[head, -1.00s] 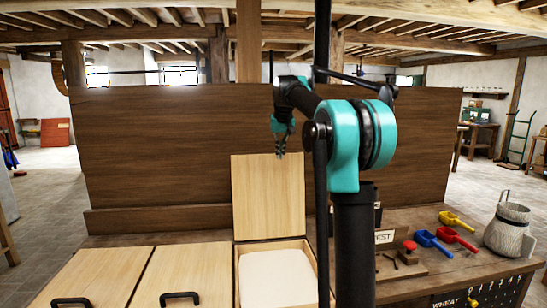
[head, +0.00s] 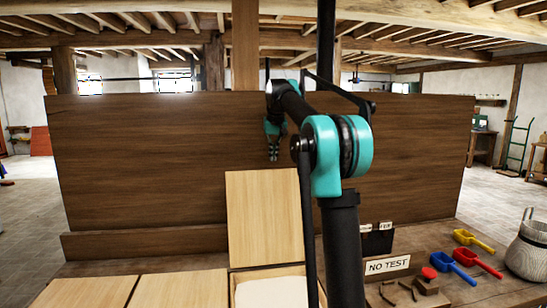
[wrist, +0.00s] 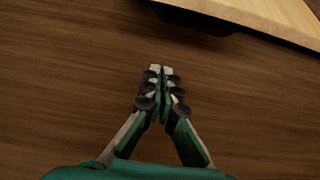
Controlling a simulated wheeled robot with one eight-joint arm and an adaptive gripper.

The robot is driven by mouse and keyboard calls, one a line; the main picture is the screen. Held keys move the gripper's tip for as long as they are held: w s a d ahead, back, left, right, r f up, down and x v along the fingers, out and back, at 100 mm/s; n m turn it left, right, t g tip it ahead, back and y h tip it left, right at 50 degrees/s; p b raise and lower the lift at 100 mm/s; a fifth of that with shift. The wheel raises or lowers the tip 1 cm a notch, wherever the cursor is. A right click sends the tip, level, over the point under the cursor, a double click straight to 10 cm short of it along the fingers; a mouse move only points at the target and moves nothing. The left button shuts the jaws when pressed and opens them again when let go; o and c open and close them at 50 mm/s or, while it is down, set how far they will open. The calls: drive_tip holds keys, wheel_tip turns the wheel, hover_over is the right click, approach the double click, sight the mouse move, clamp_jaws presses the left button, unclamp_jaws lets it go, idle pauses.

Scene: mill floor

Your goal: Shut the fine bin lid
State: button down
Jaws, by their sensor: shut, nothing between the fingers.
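The open bin has a pale wood lid (head: 265,217) standing up at its back, leaning near the dark back board. The open bin (head: 236,289) below it holds white, flour-like contents. No label reading "fine" can be made out. My gripper (head: 273,157) hangs fingers-down just above the lid's top edge in the head view, shut and empty. In the wrist view my gripper (wrist: 161,70) has its fingertips together in front of dark wood. A corner of the pale lid (wrist: 275,14) shows at upper right, with a dark part, perhaps its handle (wrist: 195,22), beside it.
Two shut pale lids (head: 180,290) lie left of the open bin. The dark back board (head: 150,160) stands behind.

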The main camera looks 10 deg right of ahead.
sight(273, 168)
drive_tip(key=x, duration=0.7)
drive_tip(key=shift+s+f, duration=0.1)
drive_tip(key=shift+s, duration=0.85)
drive_tip(key=shift+s+f, duration=0.15)
drive_tip(key=shift+s, duration=0.85)
